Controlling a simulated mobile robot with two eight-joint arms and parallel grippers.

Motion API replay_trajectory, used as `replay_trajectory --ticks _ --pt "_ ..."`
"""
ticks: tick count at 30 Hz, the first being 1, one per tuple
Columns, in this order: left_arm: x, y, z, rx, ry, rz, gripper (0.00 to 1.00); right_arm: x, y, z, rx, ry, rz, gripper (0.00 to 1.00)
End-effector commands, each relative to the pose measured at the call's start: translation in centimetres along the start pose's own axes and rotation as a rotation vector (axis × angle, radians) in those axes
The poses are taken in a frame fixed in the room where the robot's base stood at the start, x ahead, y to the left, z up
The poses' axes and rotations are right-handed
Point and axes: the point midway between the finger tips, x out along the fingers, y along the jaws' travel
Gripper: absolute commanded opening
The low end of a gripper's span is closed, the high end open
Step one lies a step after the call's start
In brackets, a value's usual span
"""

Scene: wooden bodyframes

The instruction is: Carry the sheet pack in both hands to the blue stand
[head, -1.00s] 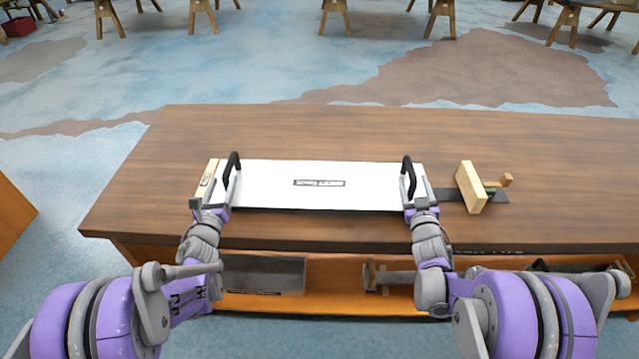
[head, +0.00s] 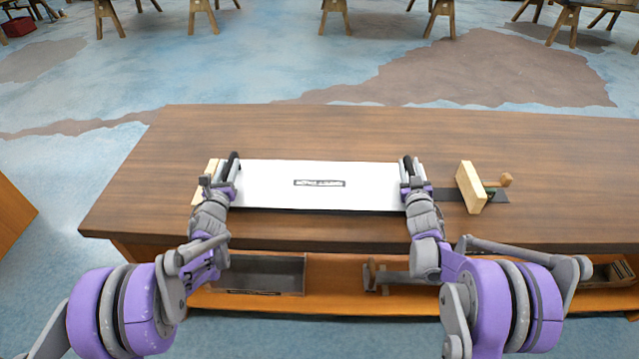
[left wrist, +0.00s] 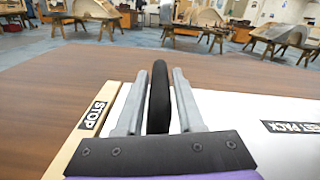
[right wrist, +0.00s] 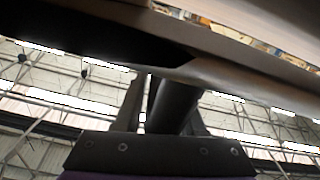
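The sheet pack (head: 300,196) is a flat white board with a dark label, lying on the wooden bench. It has an upright black handle at each end. My left gripper (left wrist: 158,85) is open, with its fingers on either side of the left handle (left wrist: 158,105) and small gaps showing. My right gripper (right wrist: 168,95) is at the right handle (right wrist: 175,105), which stands between its fingers; a gap shows on one side, so it looks open. I see no blue stand in these views.
A wooden strip marked STOP (left wrist: 92,118) lies along the pack's left end. A wooden block clamp (head: 470,188) stands just right of the pack. The bench top (head: 300,130) behind the pack is clear. A shelf with trays (head: 258,272) is below.

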Motion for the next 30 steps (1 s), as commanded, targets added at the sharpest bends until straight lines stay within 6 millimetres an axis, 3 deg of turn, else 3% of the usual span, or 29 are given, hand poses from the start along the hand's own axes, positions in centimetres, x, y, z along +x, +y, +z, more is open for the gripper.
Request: replay_trajectory --ticks 1,6,30 --pt "-0.01 0.00 0.00 0.000 0.000 0.000 0.26 -0.01 0.00 0.00 0.000 0.000 0.000 0.28" --pt "-0.01 -0.01 0.01 0.000 0.000 0.000 0.00 -0.02 0.01 0.00 0.000 0.000 0.000 0.00" --pt "-0.01 -0.06 0.00 -0.001 0.000 -0.001 0.00 -0.03 -0.05 -0.01 -0.002 0.000 -0.001 0.00"
